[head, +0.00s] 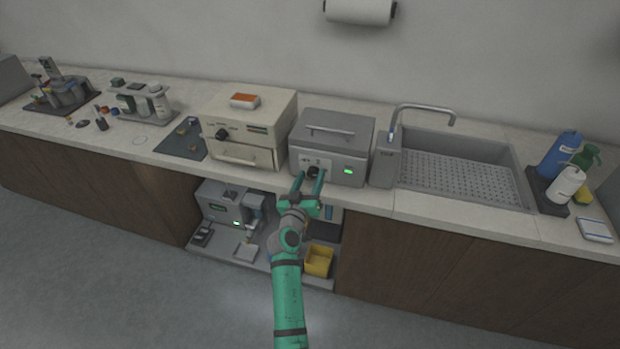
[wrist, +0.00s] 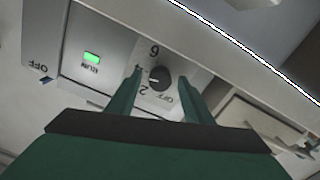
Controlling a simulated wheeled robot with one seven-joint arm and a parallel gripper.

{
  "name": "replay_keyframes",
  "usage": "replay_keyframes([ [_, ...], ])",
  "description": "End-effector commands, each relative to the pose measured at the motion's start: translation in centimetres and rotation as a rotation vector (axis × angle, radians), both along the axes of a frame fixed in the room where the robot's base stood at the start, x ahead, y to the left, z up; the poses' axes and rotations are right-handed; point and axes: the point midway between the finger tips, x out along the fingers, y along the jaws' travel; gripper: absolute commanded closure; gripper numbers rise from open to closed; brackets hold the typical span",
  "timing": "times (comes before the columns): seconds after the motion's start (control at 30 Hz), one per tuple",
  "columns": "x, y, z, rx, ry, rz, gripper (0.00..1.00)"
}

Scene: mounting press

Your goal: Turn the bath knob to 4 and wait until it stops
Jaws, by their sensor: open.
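The bath (head: 331,133) is a grey box with a handled lid on the counter. Its dark round knob (head: 313,171) is on the left of its front, and a lit green light is on the right. In the wrist view the knob (wrist: 160,78) has printed marks 6, 2 and OFF around it; the 4 is covered or too unclear to read. I cannot surely tell which mark the knob points to. My gripper (head: 311,178) is open in front of the knob. In the wrist view its fingers (wrist: 160,79) stand on either side of the knob; contact is not clear.
A cream oven (head: 249,113) with its own knob stands left of the bath. A grey post (head: 385,164) and a sink (head: 460,165) are on the right. Below, an open shelf holds a machine (head: 222,203) and a yellow bin (head: 319,260).

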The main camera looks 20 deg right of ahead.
Motion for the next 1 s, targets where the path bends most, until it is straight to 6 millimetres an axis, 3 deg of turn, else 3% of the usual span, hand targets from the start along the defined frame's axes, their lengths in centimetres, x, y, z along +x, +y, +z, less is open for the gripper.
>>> replay_keyframes([
  [0.6, -7.8, 5.5, 0.0, 0.000, 0.000, 0.002, 0.53],
  [1.0, -8.7, 6.1, 0.0, 0.000, 0.000, 0.002, 0.53],
])
